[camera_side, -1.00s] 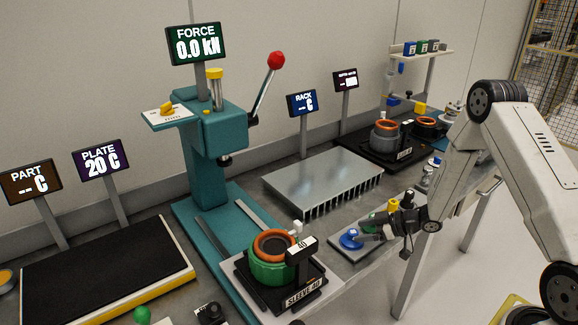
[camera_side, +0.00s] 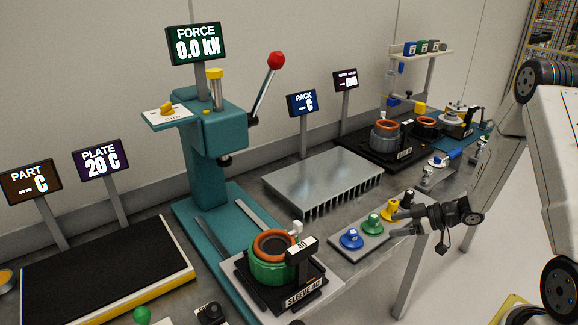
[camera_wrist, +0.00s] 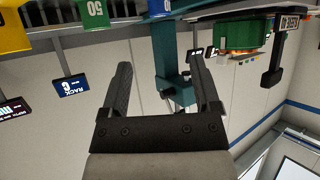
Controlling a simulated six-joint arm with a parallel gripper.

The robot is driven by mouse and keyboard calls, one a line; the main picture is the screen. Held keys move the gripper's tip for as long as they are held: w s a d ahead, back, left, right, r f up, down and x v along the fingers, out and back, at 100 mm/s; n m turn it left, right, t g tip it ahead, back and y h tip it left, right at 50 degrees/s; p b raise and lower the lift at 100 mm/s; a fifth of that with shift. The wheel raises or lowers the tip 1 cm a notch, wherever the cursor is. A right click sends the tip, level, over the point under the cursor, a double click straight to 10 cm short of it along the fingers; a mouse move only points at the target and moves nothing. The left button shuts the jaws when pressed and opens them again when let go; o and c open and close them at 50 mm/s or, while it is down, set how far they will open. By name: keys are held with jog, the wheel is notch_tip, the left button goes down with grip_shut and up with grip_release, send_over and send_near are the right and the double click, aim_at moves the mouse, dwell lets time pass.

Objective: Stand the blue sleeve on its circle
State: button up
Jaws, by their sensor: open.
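A blue piece (camera_side: 351,239) with a pale top stands upright at the left end of a grey tray, beside a green piece (camera_side: 371,224) and a yellow piece (camera_side: 390,209). Another small blue cylinder (camera_side: 453,155) lies on its side on the bench further back. I cannot tell for sure which is the sleeve, and I cannot make out its circle. My gripper (camera_side: 404,226) is open and empty at the tray's right end. In the upside-down wrist view its fingers (camera_wrist: 160,62) are apart, with blue (camera_wrist: 160,7), green (camera_wrist: 93,12) and yellow (camera_wrist: 14,28) pieces at the top edge.
The green housing (camera_side: 271,266) stands in the SLEEVE 40 nest left of the tray. The teal press (camera_side: 222,134) and finned metal rack (camera_side: 323,180) stand behind. A black nest plate (camera_side: 378,148) is further right. Open floor lies in front of the bench.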

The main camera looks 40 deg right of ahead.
jog(key=shift+w, duration=0.1)
dwell(0.3)
jog(key=w+a+r+m+g+h, duration=0.25)
jog(key=a+r+m+h, duration=0.2)
jog(key=r+h, duration=0.25)
jog(key=s+a+r+m+g, duration=0.2)
jog(key=s+a+g, duration=0.3)
jog(key=s+a, duration=0.6)
jog(key=shift+s+a+r, duration=0.2)
jog(key=shift+s+r, duration=0.05)
jog(key=shift+r, duration=0.25)
dwell(0.5)
